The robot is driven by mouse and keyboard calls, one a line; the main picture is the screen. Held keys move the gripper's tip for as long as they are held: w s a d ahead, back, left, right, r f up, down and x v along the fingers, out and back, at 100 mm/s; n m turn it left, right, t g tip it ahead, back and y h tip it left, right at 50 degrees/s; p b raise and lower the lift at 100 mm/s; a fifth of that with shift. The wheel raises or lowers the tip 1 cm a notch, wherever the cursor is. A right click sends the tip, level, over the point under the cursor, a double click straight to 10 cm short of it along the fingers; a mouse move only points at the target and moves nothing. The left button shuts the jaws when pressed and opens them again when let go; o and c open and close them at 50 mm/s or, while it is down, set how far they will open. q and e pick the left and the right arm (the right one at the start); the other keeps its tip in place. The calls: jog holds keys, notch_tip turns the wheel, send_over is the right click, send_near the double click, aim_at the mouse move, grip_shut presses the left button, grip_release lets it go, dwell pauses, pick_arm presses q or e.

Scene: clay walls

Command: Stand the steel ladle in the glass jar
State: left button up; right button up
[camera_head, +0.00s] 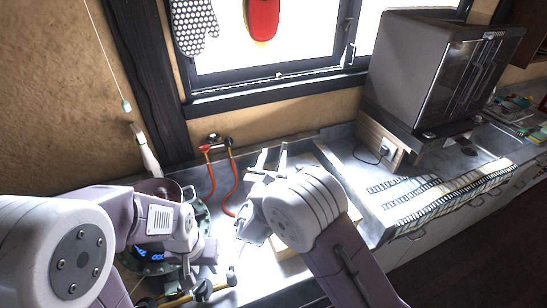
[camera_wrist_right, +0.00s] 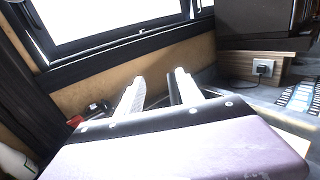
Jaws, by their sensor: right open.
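I cannot make out the steel ladle or the glass jar in either view; my arms cover much of the worktop. My right gripper (camera_head: 271,160) is raised above the worktop near the window wall. Its two fingers are apart with nothing between them, and they also show in the right wrist view (camera_wrist_right: 158,84). My left gripper (camera_head: 218,284) is low over the near worktop, at the lower middle of the head view. Its fingers are partly hidden and blend with the clutter, so I cannot tell whether they hold anything.
A red hose (camera_head: 236,187) runs from a wall valve. A white bottle (camera_head: 148,155) stands at the left. A grey oven (camera_head: 424,75) stands at the right.

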jog(key=s+a+b, duration=0.1)
jog(key=s+b, duration=0.1)
jog(key=s, duration=0.6)
jog(key=shift+s+a, duration=0.3)
jog(key=shift+s, duration=0.1)
jog(key=shift+f, duration=0.1)
